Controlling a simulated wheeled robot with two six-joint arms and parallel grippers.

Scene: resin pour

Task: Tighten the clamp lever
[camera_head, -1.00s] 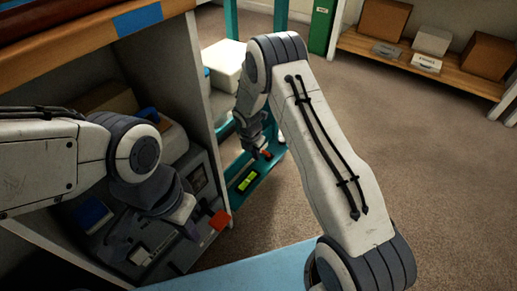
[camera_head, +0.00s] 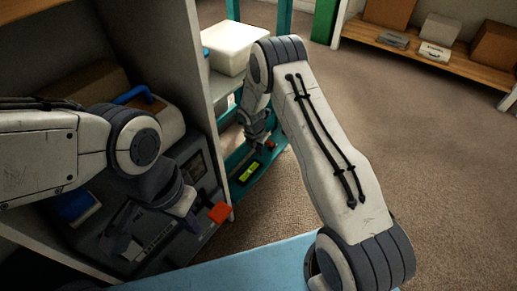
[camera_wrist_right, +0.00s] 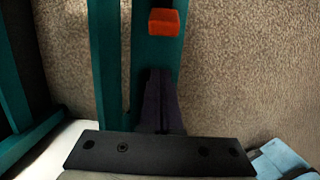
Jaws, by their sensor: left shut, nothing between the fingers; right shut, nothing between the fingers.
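A small red-orange block (camera_wrist_right: 164,21), which looks like the clamp lever's handle, stands on a teal beam (camera_wrist_right: 157,48) in the right wrist view. In the head view it is a small red spot (camera_head: 270,146) by the teal cart. My right gripper (camera_wrist_right: 158,72) is shut and empty, its dark fingers pointing at the block with a gap in the picture; depth is unclear. It also shows in the head view (camera_head: 262,144).
A yellow-green level display (camera_head: 249,172) sits on the cart's lower part. A white bin (camera_head: 233,47) stands above it. A grey device (camera_head: 145,235) fills the shelf at left. A low shelf (camera_head: 440,50) holds boxes. Carpet on the right is free.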

